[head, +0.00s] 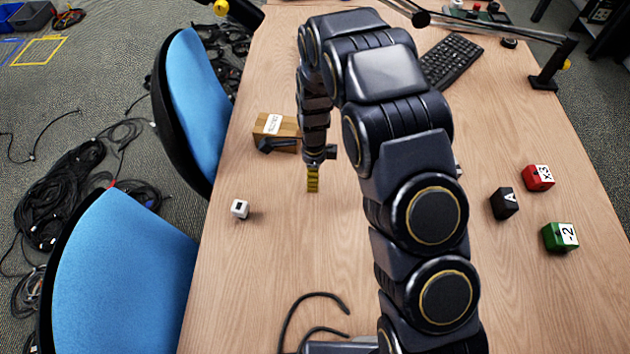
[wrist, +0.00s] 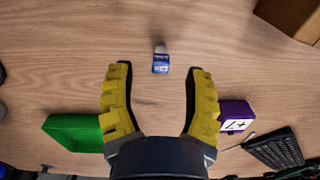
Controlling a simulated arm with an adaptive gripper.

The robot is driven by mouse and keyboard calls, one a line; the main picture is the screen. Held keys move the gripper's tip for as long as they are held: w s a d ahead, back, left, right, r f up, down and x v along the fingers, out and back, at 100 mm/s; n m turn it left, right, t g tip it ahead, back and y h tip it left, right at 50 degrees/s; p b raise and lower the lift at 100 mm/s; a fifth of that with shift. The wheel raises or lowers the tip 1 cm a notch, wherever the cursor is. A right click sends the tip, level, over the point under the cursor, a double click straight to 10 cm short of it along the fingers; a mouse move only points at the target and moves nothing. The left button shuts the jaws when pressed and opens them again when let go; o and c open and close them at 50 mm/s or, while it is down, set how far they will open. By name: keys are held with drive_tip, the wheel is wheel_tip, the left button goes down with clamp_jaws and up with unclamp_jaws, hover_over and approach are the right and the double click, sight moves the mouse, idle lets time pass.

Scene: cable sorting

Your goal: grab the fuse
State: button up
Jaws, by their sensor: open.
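A small blue-and-white block (wrist: 160,59), which I take as the fuse, lies on the table in the wrist view. It shows just beyond and between my fingertips. A small white block with a dark face (head: 240,209) stands on the table at the left in the head view; it seems to be the same thing. My gripper (head: 313,183) points down over the table, to the right of that block. In the wrist view my gripper (wrist: 159,78) has its yellow-padded fingers wide apart with nothing between them. Its height above the table is hard to tell.
A cardboard box (head: 287,140) stands behind my gripper. A red cube (head: 538,178), a black cube (head: 504,203) and a green cube (head: 561,237) are at the right. A purple cube (wrist: 236,112) and a keyboard (head: 452,62) also show. The table around the white block is clear.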

wheel_tip(320, 180, down, 5)
drive_tip(key=shift+d+r, duration=0.1)
drive_tip(key=shift+d, duration=0.05)
clamp_jaws()
drive_tip(key=shift+r, duration=0.1)
